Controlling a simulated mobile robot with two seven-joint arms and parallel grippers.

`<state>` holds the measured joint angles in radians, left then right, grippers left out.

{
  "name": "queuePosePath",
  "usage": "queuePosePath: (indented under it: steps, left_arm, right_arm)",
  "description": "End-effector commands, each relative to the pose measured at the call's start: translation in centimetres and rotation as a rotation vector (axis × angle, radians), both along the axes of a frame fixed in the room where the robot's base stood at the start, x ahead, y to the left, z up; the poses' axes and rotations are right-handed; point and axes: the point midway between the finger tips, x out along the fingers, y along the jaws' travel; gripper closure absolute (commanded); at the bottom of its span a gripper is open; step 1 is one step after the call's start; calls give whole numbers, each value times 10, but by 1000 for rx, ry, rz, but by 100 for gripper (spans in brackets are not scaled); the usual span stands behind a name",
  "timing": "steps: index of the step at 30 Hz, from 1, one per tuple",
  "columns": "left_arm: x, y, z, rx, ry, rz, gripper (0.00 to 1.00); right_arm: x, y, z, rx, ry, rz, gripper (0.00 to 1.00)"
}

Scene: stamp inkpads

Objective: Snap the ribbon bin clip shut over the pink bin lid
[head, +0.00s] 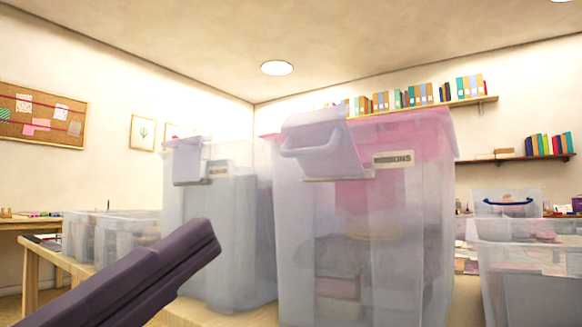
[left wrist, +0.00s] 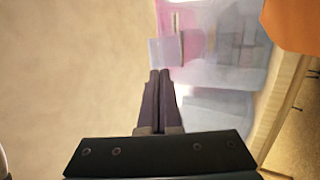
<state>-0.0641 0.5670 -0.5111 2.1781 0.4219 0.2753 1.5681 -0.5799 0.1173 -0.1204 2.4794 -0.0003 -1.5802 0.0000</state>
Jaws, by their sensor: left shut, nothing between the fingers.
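The ribbon bin (head: 390,230) is a large cloudy clear bin with a pink lid (head: 408,122) and a label ending in "BONS". Its pale grey clip (head: 335,160) is at the front upper left. The clip looks tilted out from the bin, its upper part reaching above the rim; I cannot tell if it touches the lid. In the left wrist view the clip (left wrist: 165,51) lies just beyond my fingertips, beside the pink lid (left wrist: 200,12). My left gripper (head: 212,238), dark purple, is shut and empty, left of and below the clip. My right gripper is out of view.
Another tall clear bin (head: 215,240) with a clip (head: 189,163) stands close on the left. Smaller clear bins (head: 115,235) are farther left, and more bins (head: 535,255) stand at the right. The wooden table edge (head: 45,260) shows at left.

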Motion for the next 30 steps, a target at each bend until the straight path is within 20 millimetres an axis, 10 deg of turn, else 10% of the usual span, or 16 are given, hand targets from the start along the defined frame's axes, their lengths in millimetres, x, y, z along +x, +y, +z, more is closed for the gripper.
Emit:
queuePosePath:
  steps: [30]
  left_arm:
    - [90,-82,65,2,-1,0,100]
  right_arm:
    - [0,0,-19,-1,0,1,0]
